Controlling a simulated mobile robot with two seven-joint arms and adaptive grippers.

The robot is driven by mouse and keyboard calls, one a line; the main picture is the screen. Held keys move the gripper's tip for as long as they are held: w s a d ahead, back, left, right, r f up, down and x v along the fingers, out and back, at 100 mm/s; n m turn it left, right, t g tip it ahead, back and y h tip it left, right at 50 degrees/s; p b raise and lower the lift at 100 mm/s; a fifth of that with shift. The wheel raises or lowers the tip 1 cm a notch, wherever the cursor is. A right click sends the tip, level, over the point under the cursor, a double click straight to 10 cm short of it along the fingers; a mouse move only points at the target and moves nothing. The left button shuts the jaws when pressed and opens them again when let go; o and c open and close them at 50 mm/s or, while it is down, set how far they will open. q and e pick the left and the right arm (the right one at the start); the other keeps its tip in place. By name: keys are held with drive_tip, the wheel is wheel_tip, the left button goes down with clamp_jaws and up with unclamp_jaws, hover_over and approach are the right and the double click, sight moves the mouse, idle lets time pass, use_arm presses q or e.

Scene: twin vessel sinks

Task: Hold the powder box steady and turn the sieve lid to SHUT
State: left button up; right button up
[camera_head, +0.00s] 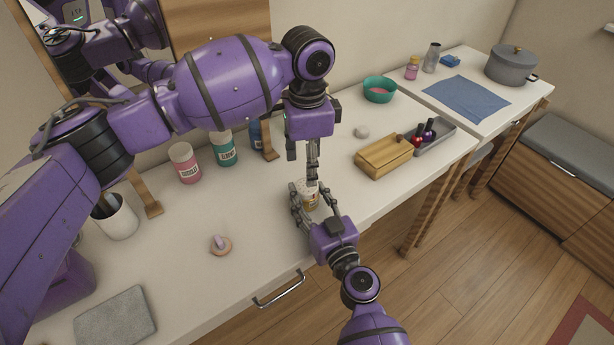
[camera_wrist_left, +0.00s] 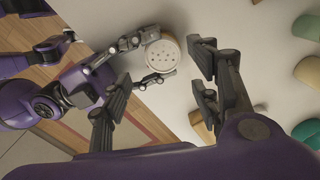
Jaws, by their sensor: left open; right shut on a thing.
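The powder box (camera_head: 311,201) stands on the white counter near its front edge, a small yellowish tub mostly hidden by gripper fingers. My right gripper (camera_head: 306,196) is shut on it from the front, one finger on each side. The sieve lid (camera_wrist_left: 162,57) shows in the left wrist view as a round cream disc with small holes; I cannot read any SHUT mark. My left gripper (camera_head: 313,163) points down above the box. In the left wrist view my left gripper (camera_wrist_left: 163,78) is open, its fingers spread on either side of the lid and apart from it.
Pink (camera_head: 185,163), teal (camera_head: 223,149) and blue (camera_head: 256,135) containers stand along the back. A wooden box (camera_head: 384,157) and a grey tray (camera_head: 442,136) with small bottles lie to the right. A ring holder (camera_head: 220,245) sits to the left, with clear counter around it.

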drive_tip(key=shift+f, duration=0.1)
use_arm(q)
wheel_tip(320, 180, up, 5)
drive_tip(key=shift+r, duration=0.2)
use_arm(e)
drive_tip(key=o, duration=1.3)
